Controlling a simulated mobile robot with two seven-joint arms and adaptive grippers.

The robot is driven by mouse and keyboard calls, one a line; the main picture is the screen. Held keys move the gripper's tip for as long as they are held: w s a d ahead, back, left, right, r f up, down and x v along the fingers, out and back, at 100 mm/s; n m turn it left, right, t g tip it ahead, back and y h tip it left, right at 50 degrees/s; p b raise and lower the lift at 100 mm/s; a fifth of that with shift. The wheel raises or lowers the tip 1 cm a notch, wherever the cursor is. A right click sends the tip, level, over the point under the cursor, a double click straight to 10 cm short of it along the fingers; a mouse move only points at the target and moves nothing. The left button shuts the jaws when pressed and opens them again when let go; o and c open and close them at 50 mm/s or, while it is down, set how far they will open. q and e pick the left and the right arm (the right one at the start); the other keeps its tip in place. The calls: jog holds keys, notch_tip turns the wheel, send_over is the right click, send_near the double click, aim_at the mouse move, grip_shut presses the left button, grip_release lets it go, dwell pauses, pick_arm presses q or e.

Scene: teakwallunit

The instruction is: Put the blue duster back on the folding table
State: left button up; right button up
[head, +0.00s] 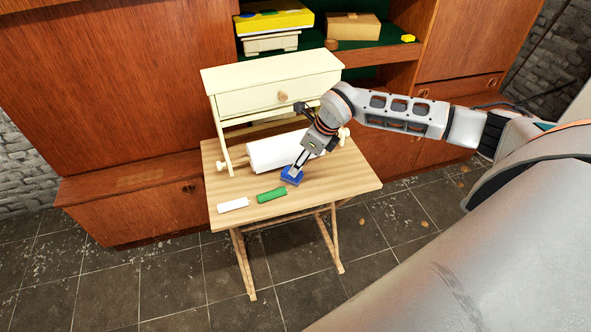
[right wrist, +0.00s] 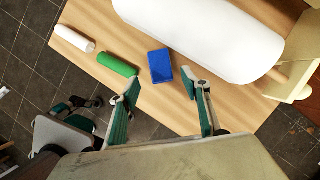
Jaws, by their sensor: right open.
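The blue duster (head: 289,179) lies on the light wooden folding table (head: 345,172), near its front middle, beside a green cylinder. My right gripper (head: 298,168) is over the duster and overlaps it in the head view. In the right wrist view the duster (right wrist: 160,66) shows as a blue block on the tabletop (right wrist: 175,105), just beyond the open fingertips (right wrist: 160,80). The fingers stand apart with nothing between them. I cannot tell the exact height of the fingertips above the duster. My left gripper is not in view.
On the table lie a green cylinder (head: 271,195), a white cylinder (head: 233,205) and a large white roll (head: 272,153). A cream drawer stand (head: 245,100) rises at the table's back. Behind is a wooden wall unit (head: 120,90) with boxes on its shelf.

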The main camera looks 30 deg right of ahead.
jog(key=a+v, duration=0.1)
jog(key=v, duration=0.3)
jog(key=s+a+f+g+y, duration=0.1)
jog(key=s+a+y, duration=0.2)
jog(key=a, duration=0.4)
jog(key=s+a+f+y, duration=0.1)
jog(key=s+a+y, duration=0.15)
jog(key=a, duration=0.55)
jog(key=s+a+r+m+t+y, duration=0.2)
jog(key=a+r+m+y, duration=0.25)
jog(key=a, duration=0.35)
jog(key=s+a+r+m+t+y, duration=0.2)
jog(key=a+r+m+y, duration=0.15)
jog(key=a+m, duration=0.3)
jog(key=d+f+m+t+h, duration=0.8)
jog(key=f+m+h, duration=0.15)
jog(key=m, duration=0.85)
jog(key=s+d+f+m+g+h, duration=0.3)
jog(key=s+d+f+m, duration=0.3)
jog(key=s+f, duration=0.6)
notch_tip(320, 180, down, 3)
jog(key=m+g, duration=0.1)
jog(key=m, duration=0.1)
jog(key=shift+s+d+m+h, duration=0.2)
jog(key=shift+m+h, duration=0.1)
jog(key=shift+m, duration=0.1)
